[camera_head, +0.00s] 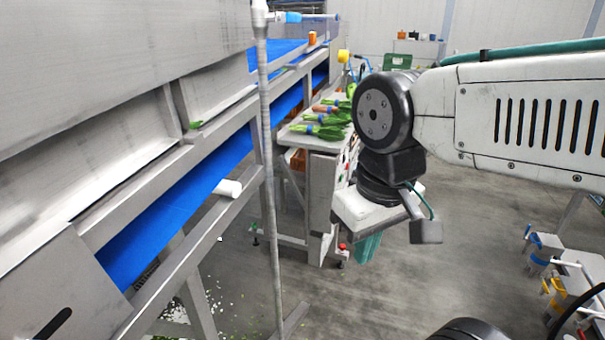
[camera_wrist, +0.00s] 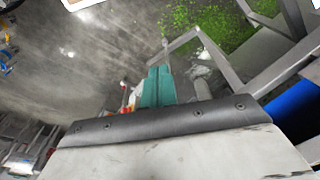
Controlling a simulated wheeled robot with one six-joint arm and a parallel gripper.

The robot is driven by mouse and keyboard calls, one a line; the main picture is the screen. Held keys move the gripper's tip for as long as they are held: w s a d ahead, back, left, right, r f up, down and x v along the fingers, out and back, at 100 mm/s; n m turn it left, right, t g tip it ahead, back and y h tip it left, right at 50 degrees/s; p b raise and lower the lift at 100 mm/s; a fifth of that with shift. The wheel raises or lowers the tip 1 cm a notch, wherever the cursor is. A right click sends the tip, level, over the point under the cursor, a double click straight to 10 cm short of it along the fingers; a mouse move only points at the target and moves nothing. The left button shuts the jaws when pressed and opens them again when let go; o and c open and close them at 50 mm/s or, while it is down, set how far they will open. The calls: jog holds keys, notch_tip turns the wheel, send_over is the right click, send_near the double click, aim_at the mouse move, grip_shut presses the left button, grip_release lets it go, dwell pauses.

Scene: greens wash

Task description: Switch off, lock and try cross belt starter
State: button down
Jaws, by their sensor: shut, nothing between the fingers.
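My gripper (camera_head: 368,247), with teal fingers, points down below my wrist, in front of the greens-laden machine end. In the wrist view the teal fingers (camera_wrist: 157,88) are together with nothing held between them. The side of the grey cabinet (camera_head: 323,190) carries small dark and red fittings, partly hidden by my arm. I cannot tell which of these, if any, is the cross belt starter. A red knob-like part (camera_head: 342,246) sits low by the cabinet's foot, left of my gripper. No lock can be made out for certain.
A steel conveyor frame with a blue belt (camera_head: 170,205) fills the left. A thin upright pipe (camera_head: 267,150) stands before it. Leafy greens (camera_head: 322,131) lie on the machine top. Blue and yellow items on a rack (camera_head: 580,262) stand at right. The middle floor is clear.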

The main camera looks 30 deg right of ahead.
jog(key=c, duration=1.5)
grip_release()
jog(key=shift+d, duration=0.1)
jog(key=w+d+f+m+g, duration=0.1)
jog(key=d+f+g, duration=0.1)
jog(key=shift+w+d+f+m, duration=0.35)
jog(key=shift+w+m, duration=0.05)
jog(key=w+d+f+m+y, duration=0.6)
jog(key=w+d+f, duration=0.1)
jog(key=w, duration=0.2)
jog(key=w+d+f+m+y, duration=0.5)
jog(key=w+d+f+m, duration=0.15)
jog(key=w+f, duration=0.2)
jog(key=w+d+f+m+t+y, duration=0.1)
jog(key=w+d+f+m+t, duration=0.4)
jog(key=d+f+m+t, duration=0.15)
jog(key=w+d+f+m+t+y, duration=0.1)
jog(key=w+d+f+m+t, duration=0.4)
jog(key=d, duration=0.3)
jog(key=w+d+r+m+t+h, duration=0.1)
jog(key=w+d+r+m+t, duration=0.1)
jog(key=w+d+t, duration=0.15)
jog(key=shift+g, duration=0.3)
jog(key=x, duration=0.7)
jog(key=shift+w+d, duration=0.1)
jog(key=shift+w, duration=0.1)
